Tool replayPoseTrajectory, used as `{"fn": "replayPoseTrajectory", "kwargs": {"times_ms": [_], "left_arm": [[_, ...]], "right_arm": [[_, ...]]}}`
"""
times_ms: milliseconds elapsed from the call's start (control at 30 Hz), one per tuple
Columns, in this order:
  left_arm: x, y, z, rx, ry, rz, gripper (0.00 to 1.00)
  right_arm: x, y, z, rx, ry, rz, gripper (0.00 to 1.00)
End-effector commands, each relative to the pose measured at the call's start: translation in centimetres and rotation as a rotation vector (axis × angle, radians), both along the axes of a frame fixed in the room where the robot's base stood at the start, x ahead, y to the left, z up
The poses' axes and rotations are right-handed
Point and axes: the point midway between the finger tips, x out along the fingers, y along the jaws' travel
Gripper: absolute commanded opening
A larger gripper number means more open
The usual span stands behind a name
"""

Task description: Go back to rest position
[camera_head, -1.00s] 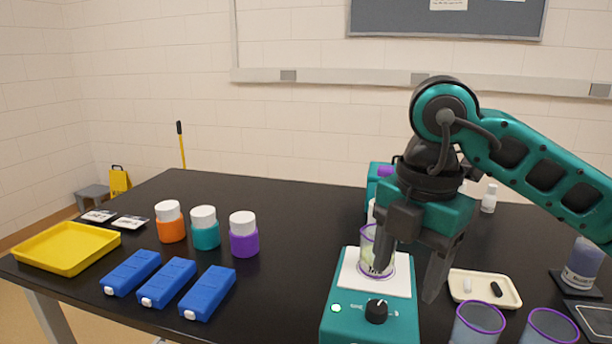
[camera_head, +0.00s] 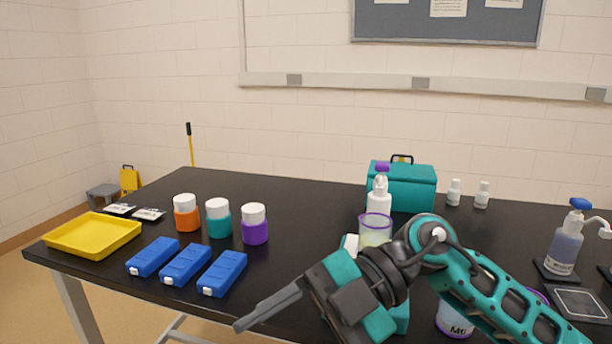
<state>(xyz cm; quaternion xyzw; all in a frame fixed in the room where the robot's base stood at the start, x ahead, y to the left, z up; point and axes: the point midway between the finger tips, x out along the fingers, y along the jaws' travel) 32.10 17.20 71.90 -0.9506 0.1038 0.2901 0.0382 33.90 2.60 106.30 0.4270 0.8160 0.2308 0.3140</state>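My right arm comes in from the right and bends down across the front right of the table. My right gripper (camera_head: 270,308) points down and to the left near the front edge. One dark finger stands at the palm's outer side, spread away from the middle; the other finger is out of frame or hidden. I see nothing held in it. My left gripper is not in view. A purple-rimmed clear beaker (camera_head: 375,231) with pale contents stands behind the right wrist. The teal stirrer under it is mostly hidden by my arm.
A yellow tray (camera_head: 75,249), blue cases (camera_head: 186,264) and orange, teal and purple jars (camera_head: 254,232) stand on the left. A teal box (camera_head: 412,188) and small white bottles (camera_head: 454,193) are at the back. A pump bottle (camera_head: 565,242) stands right.

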Motion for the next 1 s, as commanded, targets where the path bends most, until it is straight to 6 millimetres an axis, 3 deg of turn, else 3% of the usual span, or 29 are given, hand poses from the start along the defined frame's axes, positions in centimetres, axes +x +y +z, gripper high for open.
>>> {"fn": "replayPoseTrajectory", "kwargs": {"times_ms": [100,233,333,433,567,667,800,900,1000], "left_arm": [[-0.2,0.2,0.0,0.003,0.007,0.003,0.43],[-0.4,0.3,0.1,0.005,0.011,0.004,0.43],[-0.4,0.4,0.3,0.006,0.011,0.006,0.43],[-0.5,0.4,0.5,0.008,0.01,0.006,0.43],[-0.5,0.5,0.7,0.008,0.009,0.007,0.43],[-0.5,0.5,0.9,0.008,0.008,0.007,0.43],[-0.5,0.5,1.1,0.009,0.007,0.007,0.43],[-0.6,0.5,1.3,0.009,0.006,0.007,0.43],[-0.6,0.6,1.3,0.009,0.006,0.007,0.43]], "right_arm": [[0.1,1.3,2.0,0.324,0.112,-0.088,0.65],[2.4,0.8,3.4,0.618,0.216,-0.291,0.65],[5.1,-0.8,3.0,0.785,0.296,-0.508,0.65],[7.9,-3.2,0.8,0.885,0.373,-0.766,0.65],[10.5,-7.3,-4.7,0.9,0.473,-1.136,0.65],[10.9,-10.8,-10.7,0.819,0.551,-1.421,0.65],[8.3,-15.2,-20.1,0.587,0.664,-1.761,0.65],[5.0,-17.5,-25.6,0.396,0.734,-1.92,0.65],[1.7,-19.0,-29.5,0.228,0.793,-2.014,0.65]]}}
